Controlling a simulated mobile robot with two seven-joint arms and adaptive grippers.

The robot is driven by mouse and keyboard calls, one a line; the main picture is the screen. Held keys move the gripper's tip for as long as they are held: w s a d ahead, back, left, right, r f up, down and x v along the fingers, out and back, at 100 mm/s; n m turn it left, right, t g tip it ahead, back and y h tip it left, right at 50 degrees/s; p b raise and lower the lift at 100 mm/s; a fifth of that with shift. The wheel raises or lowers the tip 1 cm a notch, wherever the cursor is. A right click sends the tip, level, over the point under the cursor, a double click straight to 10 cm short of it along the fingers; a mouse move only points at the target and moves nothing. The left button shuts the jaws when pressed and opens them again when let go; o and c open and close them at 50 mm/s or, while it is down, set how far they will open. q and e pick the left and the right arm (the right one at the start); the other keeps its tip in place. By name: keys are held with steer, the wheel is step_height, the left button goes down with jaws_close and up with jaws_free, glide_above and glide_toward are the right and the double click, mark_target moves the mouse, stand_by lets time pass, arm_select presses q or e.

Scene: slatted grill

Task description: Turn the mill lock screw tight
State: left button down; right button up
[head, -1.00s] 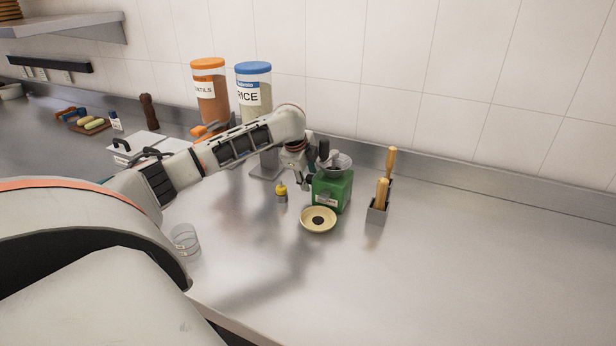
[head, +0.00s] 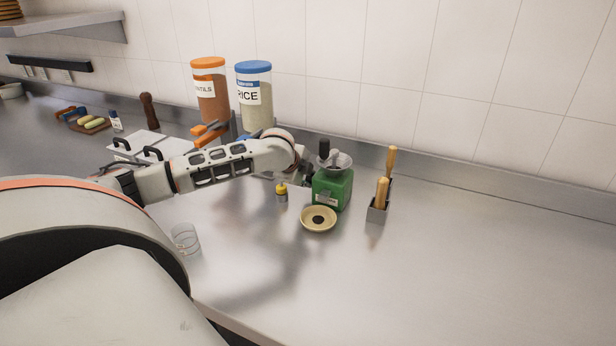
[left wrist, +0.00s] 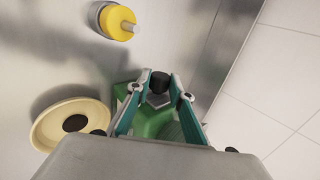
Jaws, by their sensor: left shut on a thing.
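The green mill (head: 333,190), with a metal hopper and a black upright handle, stands on the steel counter. My left gripper (head: 307,178) is at the mill's left side, mostly hidden behind my own wrist in the head view. In the left wrist view, its teal fingers (left wrist: 157,88) close around a small black knob (left wrist: 160,80) with a grey piece beside it, against the green body. This knob appears to be the lock screw; its thread and seating are hidden. My right gripper is not in view.
A cream dish (head: 318,219) with a dark centre lies in front of the mill. A small yellow-topped item (head: 281,191) stands left of it. A holder with wooden-handled tools (head: 378,211) stands to the right. The counter's right front is clear.

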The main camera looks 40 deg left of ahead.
arm_select(q)
steer(key=t, duration=0.1)
steer(key=f+t, duration=0.1)
steer(key=shift+s+d+t+y, duration=0.15)
steer(key=shift+s+t+y, duration=0.1)
steer(key=shift+t+y, duration=0.05)
steer(key=shift+f+t+b, duration=0.15)
steer(key=shift+t+b, duration=0.5)
steer(key=shift+t, duration=0.05)
steer(key=shift+t+y+b, duration=0.4)
steer(key=shift+b, duration=0.5)
steer(key=shift+t, duration=0.4)
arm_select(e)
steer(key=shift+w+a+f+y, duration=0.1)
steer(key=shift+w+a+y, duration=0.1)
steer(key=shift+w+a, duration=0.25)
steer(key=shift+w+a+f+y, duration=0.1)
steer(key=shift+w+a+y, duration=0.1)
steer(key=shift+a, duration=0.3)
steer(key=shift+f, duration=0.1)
arm_select(q)
steer(key=c, duration=1.8)
jaws_free()
steer(key=shift+s, duration=0.1)
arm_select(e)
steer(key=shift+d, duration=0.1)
arm_select(q)
steer(key=shift+v, duration=5.95)
